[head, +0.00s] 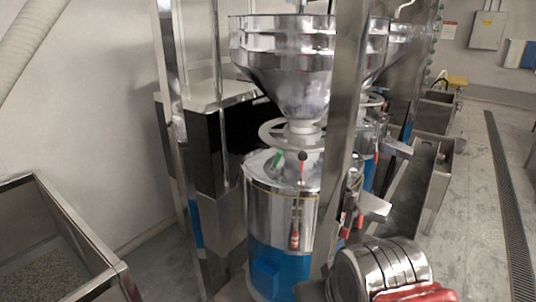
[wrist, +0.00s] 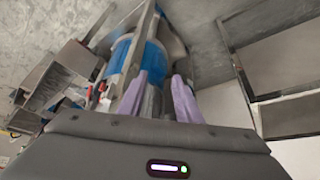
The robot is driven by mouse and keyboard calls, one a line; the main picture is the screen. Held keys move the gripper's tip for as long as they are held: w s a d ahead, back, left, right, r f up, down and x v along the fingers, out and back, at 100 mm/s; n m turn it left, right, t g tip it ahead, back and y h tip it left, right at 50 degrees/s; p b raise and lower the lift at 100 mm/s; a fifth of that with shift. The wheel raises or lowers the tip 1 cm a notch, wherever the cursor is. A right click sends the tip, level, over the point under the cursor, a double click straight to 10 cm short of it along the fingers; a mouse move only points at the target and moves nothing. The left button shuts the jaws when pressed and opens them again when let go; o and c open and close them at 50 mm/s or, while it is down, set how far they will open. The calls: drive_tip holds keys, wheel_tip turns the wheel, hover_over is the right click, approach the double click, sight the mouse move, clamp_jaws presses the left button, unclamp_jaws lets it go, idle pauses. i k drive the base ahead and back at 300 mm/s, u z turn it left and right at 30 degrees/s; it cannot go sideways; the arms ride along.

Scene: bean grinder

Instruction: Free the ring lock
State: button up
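A grinder stands in the middle of the head view, with a steel hopper (head: 285,65) over a steel drum (head: 270,205) and a blue base (head: 268,262). A flat, pale ring (head: 270,136) sits around the neck under the hopper. A lever with a dark knob (head: 302,156) rises at the drum's top, and a red-handled latch (head: 295,238) hangs on its front. I cannot tell which part is the ring lock. My gripper (wrist: 161,76) shows two purple fingers apart with nothing seen between them. In the wrist view, the fingers overlap a blue and steel machine (wrist: 122,55); contact is unclear.
A steel post (head: 342,150) stands close in front of the grinder's right side. A chute (head: 410,190) and more machines line up behind it. An open steel bin (head: 95,255) with beans is at lower left. Clear floor (head: 470,200) lies to the right.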

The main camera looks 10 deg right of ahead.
sight(274, 168)
drive_tip(key=k, duration=0.55)
drive_tip(key=u, duration=0.35)
drive_tip(key=i, duration=0.75)
drive_tip(key=u, duration=0.95)
drive_tip(key=i, duration=1.05)
drive_tip(key=u, duration=0.35)
